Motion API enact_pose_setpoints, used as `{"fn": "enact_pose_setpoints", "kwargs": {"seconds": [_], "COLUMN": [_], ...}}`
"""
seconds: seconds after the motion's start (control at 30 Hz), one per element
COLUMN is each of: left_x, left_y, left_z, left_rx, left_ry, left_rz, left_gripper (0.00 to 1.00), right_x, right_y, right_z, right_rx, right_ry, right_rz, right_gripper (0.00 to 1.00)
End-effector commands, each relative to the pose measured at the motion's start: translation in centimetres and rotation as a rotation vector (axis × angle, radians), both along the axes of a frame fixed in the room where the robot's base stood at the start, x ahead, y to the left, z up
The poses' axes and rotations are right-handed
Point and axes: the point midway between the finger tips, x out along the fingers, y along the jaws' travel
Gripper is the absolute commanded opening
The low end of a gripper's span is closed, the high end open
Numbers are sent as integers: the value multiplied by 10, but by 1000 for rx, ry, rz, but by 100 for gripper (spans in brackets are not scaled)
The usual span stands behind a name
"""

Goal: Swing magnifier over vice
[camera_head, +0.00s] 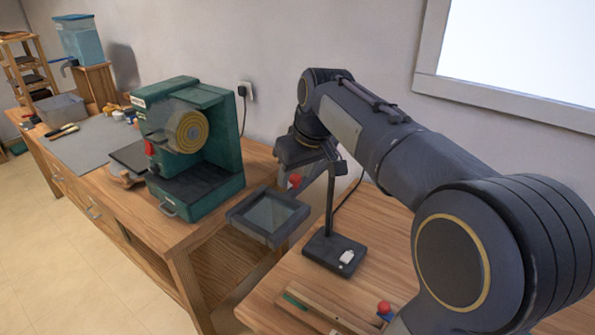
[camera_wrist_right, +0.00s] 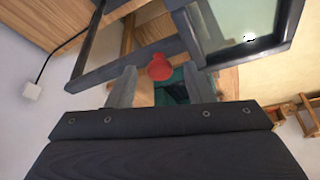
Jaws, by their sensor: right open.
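The magnifier has a square dark-framed lens (camera_head: 268,217) reaching out to the left from an upright post. Its dark base (camera_head: 334,254) stands on the right wooden bench. A red knob (camera_head: 295,181) sits by the post. In the right wrist view the red knob (camera_wrist_right: 159,67) shows between my finger tips, and the framed lens (camera_wrist_right: 288,22) is beyond them. My right gripper (camera_head: 299,163) is open at the knob; I cannot tell whether the fingers touch it. I cannot make out a vice for certain; my right arm hides part of the bench. My left gripper is not in view.
A green machine (camera_head: 195,150) with a round yellow disc stands on the left bench (camera_head: 180,236), close to the lens. A wooden strip (camera_head: 322,312) and a small red and blue object (camera_head: 385,308) lie at the front of the right bench. A gap separates the benches.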

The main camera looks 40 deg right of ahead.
Motion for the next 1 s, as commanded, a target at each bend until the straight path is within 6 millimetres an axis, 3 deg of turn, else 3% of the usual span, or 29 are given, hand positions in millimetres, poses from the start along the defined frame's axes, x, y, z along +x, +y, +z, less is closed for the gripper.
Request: {"fn": "enact_pose_setpoints", "kwargs": {"seconds": [0.03,0.4,0.73,1.0], "left_x": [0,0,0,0], "left_y": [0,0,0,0], "left_z": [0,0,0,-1], "left_rx": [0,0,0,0], "left_ry": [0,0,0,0], "left_rz": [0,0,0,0], "left_gripper": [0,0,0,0], "right_x": [0,0,-3,-22], "right_y": [0,0,0,-8], "right_z": [0,0,1,1], "right_rx": [0,0,1,1], "right_ry": [0,0,-1,-3], "right_rz": [0,0,20,149], "right_gripper": [45,0,0,0]}}
